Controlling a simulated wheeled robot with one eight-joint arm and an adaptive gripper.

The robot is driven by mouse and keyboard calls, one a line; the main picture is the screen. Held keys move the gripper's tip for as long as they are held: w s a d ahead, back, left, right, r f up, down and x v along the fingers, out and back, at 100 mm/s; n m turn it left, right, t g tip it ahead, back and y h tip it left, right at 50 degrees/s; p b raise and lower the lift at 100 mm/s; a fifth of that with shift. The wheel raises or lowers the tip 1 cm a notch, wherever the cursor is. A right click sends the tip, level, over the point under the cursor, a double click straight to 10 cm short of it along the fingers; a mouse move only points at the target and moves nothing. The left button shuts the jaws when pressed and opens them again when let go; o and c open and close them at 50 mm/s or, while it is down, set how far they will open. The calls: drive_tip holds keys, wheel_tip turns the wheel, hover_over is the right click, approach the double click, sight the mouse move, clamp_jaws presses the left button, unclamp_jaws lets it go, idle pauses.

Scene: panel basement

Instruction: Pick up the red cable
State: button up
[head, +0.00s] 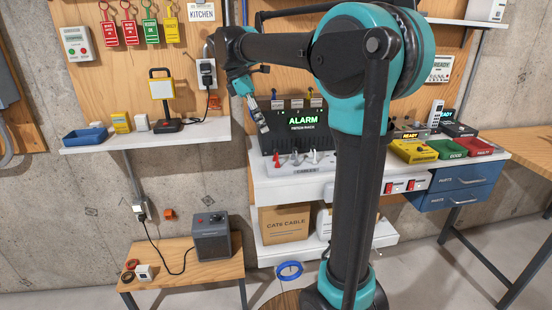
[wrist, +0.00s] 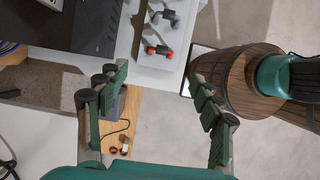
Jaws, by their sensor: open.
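In the head view, a small red upright piece (head: 316,156), likely the red cable's plug, stands in a low grey holder (head: 306,169) on the white shelf before the black alarm box. Paler plugs stand beside it. In the wrist view, a piece with red ends (wrist: 158,51) shows on the white shelf, beyond my fingertips; I cannot tell for sure that it is the red cable. My gripper (wrist: 155,88) is open, with nothing between its green-padded fingers. In the head view it hangs in front of the alarm box (head: 302,128), left of and above the holder.
The black alarm box backs the holder. My arm blocks part of the shelf to its right. Yellow (head: 413,151), green and red boxes stand further right. A blue cable coil (head: 289,270) lies below, near a cardboard box (head: 285,223). A wooden bench (head: 190,273) stands lower left.

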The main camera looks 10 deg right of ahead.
sight(276, 151)
drive_tip(key=shift+d+x, duration=0.2)
drive_tip(key=shift+x, duration=5.9)
drive_tip(key=shift+s+r, duration=0.1)
drive_tip(key=c, duration=1.1)
